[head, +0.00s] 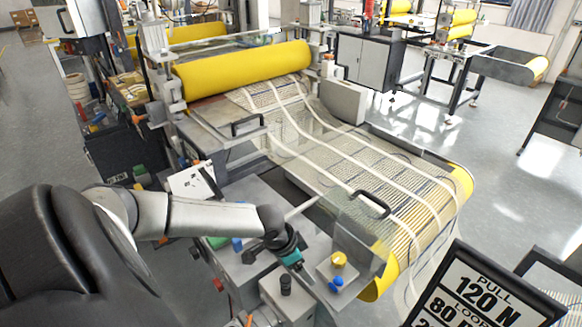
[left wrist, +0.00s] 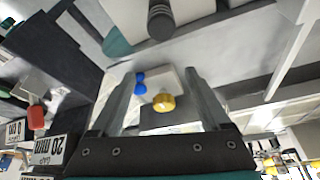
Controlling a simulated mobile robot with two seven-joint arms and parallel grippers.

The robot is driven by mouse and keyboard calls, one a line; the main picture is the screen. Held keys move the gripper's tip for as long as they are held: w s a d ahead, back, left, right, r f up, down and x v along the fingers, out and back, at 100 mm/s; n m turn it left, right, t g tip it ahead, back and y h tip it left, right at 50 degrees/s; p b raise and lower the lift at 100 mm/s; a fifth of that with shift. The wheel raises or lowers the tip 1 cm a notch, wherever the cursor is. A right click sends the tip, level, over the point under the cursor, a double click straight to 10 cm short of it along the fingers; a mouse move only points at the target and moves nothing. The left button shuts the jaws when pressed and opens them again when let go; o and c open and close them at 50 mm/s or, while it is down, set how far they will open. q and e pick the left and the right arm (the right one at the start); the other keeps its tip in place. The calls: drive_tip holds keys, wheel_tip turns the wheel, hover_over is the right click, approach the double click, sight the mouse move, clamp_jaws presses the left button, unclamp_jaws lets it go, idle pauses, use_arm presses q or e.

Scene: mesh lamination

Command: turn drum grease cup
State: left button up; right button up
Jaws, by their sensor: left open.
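A yellow round knob-like cup (head: 338,259), which looks like the drum grease cup, sits on a small grey block at the front of the machine. A blue winged knob (head: 336,283) sits right beside it. My left gripper (head: 294,262) is just left of the block, apart from the cup. In the left wrist view, the open fingers (left wrist: 160,78) stand on either side of the yellow cup (left wrist: 164,101) and the blue knob (left wrist: 141,82), with nothing held. Whether the fingers are level with the cup cannot be told. My right gripper is not in view.
A black knob (head: 286,284) on a grey box stands close to my left gripper. Behind is the mesh web (head: 350,180) with black handles and a yellow roller (head: 245,70). A "PULL 120 N" sign (head: 485,298) stands at the front right. Open floor lies to the right.

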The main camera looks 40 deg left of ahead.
sight(290, 279)
use_arm(q)
drive_tip(key=shift+s+a, duration=0.3)
drive_tip(key=shift+s, duration=0.45)
drive_tip(key=shift+s+a, duration=0.3)
drive_tip(key=shift+s, duration=0.45)
